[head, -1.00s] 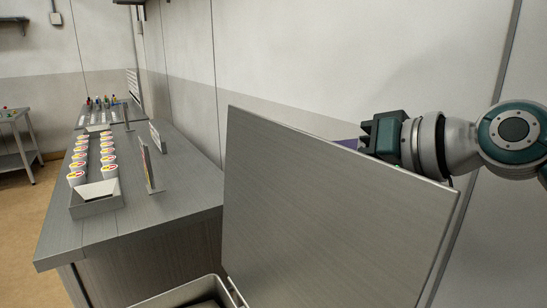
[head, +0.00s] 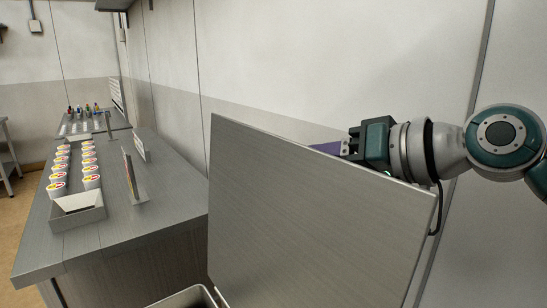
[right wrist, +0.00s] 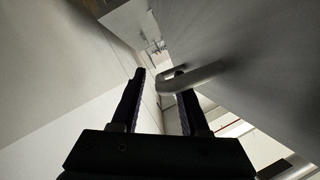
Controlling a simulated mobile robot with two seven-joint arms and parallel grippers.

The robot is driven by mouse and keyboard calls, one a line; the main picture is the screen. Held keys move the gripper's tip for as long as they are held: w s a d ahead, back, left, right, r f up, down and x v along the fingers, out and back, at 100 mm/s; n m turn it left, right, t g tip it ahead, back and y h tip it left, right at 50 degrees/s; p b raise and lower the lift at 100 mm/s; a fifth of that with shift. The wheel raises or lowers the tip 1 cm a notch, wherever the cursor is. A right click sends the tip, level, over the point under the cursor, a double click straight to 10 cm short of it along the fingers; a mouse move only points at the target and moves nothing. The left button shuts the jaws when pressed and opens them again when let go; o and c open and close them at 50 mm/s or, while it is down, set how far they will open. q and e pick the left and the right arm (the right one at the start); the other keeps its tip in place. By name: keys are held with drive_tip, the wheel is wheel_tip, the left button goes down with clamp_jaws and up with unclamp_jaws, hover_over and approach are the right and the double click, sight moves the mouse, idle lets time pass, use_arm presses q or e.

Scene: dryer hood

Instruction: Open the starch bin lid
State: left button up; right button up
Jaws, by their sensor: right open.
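The starch bin lid (head: 315,215) is a large grey metal panel standing steeply up in the middle of the head view. A corner of the open bin (head: 185,298) shows below it at the bottom edge. My right gripper (head: 328,148) is behind the lid's upper edge, its purple fingers partly hidden by it. In the right wrist view, the lid (right wrist: 245,50) fills the upper right and its curved handle (right wrist: 195,76) crosses the right finger near its tip. My right gripper (right wrist: 159,76) is open there, and the handle's bend lies between the fingers. My left gripper is not in view.
A steel counter (head: 90,245) to the left carries a tray (head: 80,212) of several white cups and upright cards (head: 133,178). A wall (head: 330,70) stands close behind the lid and my right arm. Open floor (head: 25,215) shows at far left.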

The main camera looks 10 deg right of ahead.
drive_tip(key=b+v, duration=0.1)
drive_tip(key=v, duration=0.8)
